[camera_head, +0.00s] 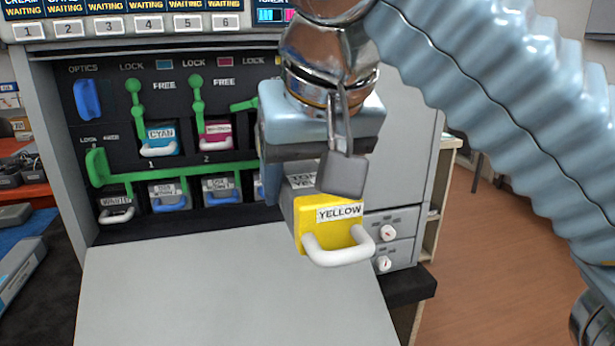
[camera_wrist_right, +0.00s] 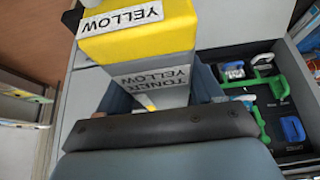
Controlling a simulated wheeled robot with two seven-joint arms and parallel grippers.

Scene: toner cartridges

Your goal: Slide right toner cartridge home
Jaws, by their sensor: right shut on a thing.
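My right gripper (camera_head: 306,183) is shut on the yellow toner cartridge (camera_head: 330,228), a grey body with a yellow front and a white loop handle. It holds the cartridge in the air in front of the printer's right side, above the lowered door, with the yellow front towards the head camera. In the right wrist view the cartridge (camera_wrist_right: 140,38) lies beyond my gripper's dark jaw edge. A cyan cartridge (camera_head: 160,138) sits in bay 1 and a magenta cartridge (camera_head: 214,132) in bay 2. My gripper and wrist hide the bay to the right of these. My left gripper is not in view.
Green lock levers (camera_head: 135,98) stand above the bays, and a long green bar (camera_head: 97,168) runs below them. The lowered grey door (camera_head: 220,290) is clear. Knobs (camera_head: 388,233) sit right of the opening.

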